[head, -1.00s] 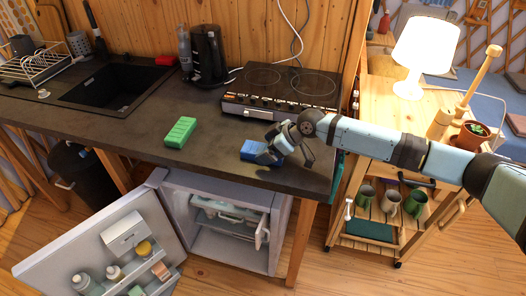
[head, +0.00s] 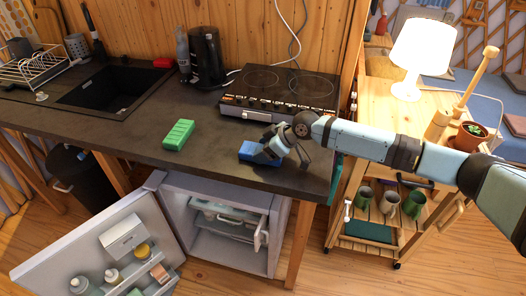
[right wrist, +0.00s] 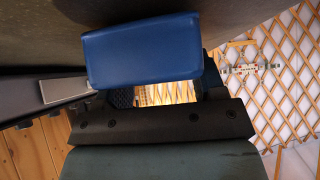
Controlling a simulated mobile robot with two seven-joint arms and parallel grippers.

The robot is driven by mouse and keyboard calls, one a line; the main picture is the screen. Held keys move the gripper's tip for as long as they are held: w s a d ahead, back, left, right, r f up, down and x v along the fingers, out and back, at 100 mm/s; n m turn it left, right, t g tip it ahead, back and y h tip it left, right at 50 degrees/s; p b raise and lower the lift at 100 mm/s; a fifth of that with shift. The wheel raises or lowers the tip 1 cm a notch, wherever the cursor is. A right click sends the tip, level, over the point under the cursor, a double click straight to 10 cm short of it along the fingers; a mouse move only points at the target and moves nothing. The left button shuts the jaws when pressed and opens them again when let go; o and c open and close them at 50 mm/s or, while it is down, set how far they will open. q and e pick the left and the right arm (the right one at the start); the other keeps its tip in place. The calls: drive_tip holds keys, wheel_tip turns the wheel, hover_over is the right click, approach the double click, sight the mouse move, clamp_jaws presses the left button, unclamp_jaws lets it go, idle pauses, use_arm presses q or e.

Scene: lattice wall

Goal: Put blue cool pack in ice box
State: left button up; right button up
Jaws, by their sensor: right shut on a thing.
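The blue cool pack (head: 249,151) is at the front edge of the dark counter, and its blue face fills the top middle of the right wrist view (right wrist: 142,50). My right gripper (head: 272,153) is shut on its right end. I cannot tell whether the pack still touches the counter. The ice box (head: 277,225), a small white fridge under the counter, stands open, with its door (head: 90,255) swung out to the left. Shelves and a drawer show inside. My left gripper is not in view.
A green block (head: 179,134) lies on the counter (head: 130,130) to the left. A cooktop (head: 280,92) stands behind the pack. The counter's front edge overhangs the ice box. A wooden cart (head: 350,245) with mugs and a lit lamp (head: 420,55) stands at right.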

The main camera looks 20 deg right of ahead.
wheel_tip(320, 180, up, 20)
drive_tip(key=f, duration=0.1)
drive_tip(key=s+a+f+m+t+h+p, duration=0.1)
drive_tip(key=s+f+m+p, duration=0.15)
drive_tip(key=s, duration=0.25)
drive_tip(key=s+a+f+m+t+h+p, duration=0.1)
drive_tip(key=s+a+m+p, duration=0.1)
drive_tip(key=s+p, duration=0.2)
drive_tip(key=s+d+r+m+t+h+p, duration=0.1)
drive_tip(key=s+d+m+t+h+p, duration=0.1)
drive_tip(key=s+d+m+h+p, duration=0.3)
drive_tip(key=s+d+m, duration=0.1)
drive_tip(key=s+d, duration=0.1)
drive_tip(key=s, duration=0.2)
drive_tip(key=shift+r+m, duration=0.2)
drive_tip(key=shift+m, duration=0.15)
idle(0.5)
